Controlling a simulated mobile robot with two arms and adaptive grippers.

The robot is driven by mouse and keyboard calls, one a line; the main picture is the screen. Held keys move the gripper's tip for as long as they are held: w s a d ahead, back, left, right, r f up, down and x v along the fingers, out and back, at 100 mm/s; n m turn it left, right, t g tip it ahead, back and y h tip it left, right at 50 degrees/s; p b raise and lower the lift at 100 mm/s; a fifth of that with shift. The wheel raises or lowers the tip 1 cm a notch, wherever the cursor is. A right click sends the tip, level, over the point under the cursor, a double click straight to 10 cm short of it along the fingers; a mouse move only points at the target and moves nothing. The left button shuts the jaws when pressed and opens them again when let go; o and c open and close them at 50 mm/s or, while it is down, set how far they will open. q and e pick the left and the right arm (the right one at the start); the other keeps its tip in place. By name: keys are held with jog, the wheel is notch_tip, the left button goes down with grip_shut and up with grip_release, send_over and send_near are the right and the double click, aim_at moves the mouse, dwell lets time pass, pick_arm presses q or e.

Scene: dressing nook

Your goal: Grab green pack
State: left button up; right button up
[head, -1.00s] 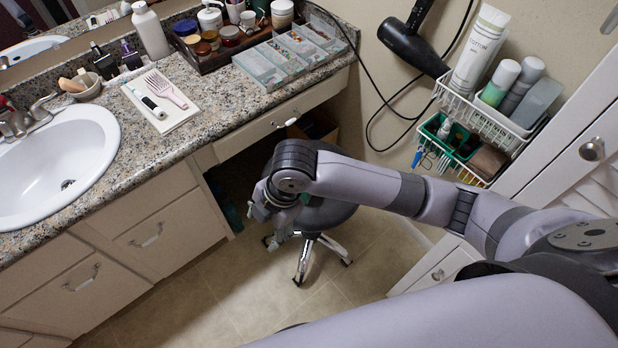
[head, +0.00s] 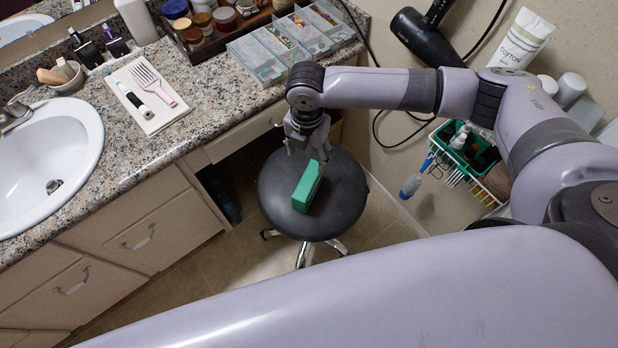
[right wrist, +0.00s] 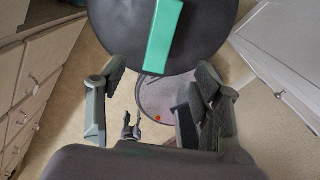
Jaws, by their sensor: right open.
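The green pack (head: 306,186) is a box lying on the round dark seat of a stool (head: 340,200). It also shows in the right wrist view (right wrist: 163,36), near the top middle on the dark seat. My right gripper (head: 309,150) is just above and behind the pack in the head view. In the right wrist view its two fingers (right wrist: 160,84) are spread, with nothing between them. The pack is beyond the fingertips, and I see no contact. My left gripper is not in view.
The granite counter (head: 215,119), with a sink, comb and organizer boxes (head: 290,43), stands left of and behind the stool. A wire rack (head: 482,185) with small items hangs on the right wall, below a hair dryer (head: 425,38). Drawer fronts flank the knee space.

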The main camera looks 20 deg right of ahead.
send_over(308, 179)
jog(key=f, duration=0.6)
jog(key=shift+s, duration=0.25)
notch_tip(308, 179, down, 3)
jog(key=shift+w+f, duration=0.1)
notch_tip(308, 179, down, 4)
jog(key=shift+f+p, duration=0.2)
jog(key=shift+p, duration=0.35)
jog(key=shift+f, duration=0.3)
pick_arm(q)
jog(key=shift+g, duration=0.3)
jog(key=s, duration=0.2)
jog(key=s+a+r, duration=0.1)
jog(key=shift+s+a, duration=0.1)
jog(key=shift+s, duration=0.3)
pick_arm(e)
jog(key=shift+c, duration=0.2)
jog(key=c, duration=0.7)
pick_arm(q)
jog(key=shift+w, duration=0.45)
pick_arm(e)
jog(key=shift+w, duration=0.1)
grip_shut()
